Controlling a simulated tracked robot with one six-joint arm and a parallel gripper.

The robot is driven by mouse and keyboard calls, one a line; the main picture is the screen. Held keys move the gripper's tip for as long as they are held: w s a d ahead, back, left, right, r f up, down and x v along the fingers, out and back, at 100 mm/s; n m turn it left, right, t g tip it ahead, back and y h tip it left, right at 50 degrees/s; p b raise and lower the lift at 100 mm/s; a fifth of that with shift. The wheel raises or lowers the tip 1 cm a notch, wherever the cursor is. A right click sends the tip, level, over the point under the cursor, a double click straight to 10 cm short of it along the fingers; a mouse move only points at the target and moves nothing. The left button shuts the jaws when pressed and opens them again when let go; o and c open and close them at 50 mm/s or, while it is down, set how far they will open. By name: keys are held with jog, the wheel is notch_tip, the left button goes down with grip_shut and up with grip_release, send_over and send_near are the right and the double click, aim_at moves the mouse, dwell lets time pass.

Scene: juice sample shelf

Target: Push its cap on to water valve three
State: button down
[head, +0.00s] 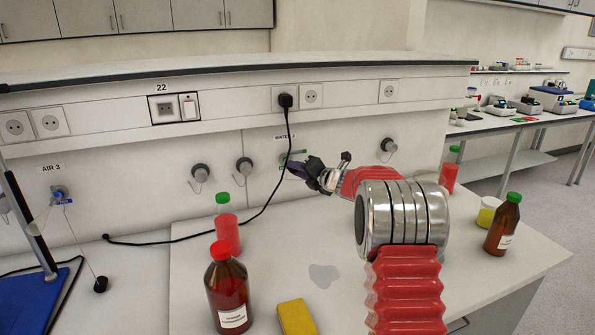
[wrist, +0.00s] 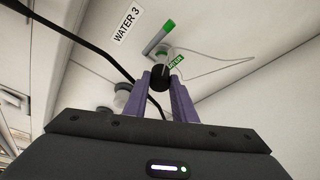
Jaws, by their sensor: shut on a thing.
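Water valve three (head: 291,157) is on the wall panel under the WATER 3 label (head: 285,137), mostly hidden behind my gripper in the head view. In the wrist view its green handle (wrist: 158,38) and pale spout show beyond my fingers. My gripper (head: 301,170) is at the valve, its purple fingers (wrist: 163,83) shut on a small black cap (wrist: 160,75). The cap lines up closely with the spout end; I cannot tell whether it touches or sits over it. A green tag (wrist: 176,62) and a thin tether show beside it.
A black power cable (head: 289,130) hangs just left of my gripper. Grey capped outlets (head: 243,167) line the wall.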

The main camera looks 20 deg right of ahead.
jog(key=c, duration=1.4)
grip_release()
jog(key=shift+d, duration=0.1)
jog(key=v, duration=1.3)
jog(key=shift+s, duration=0.35)
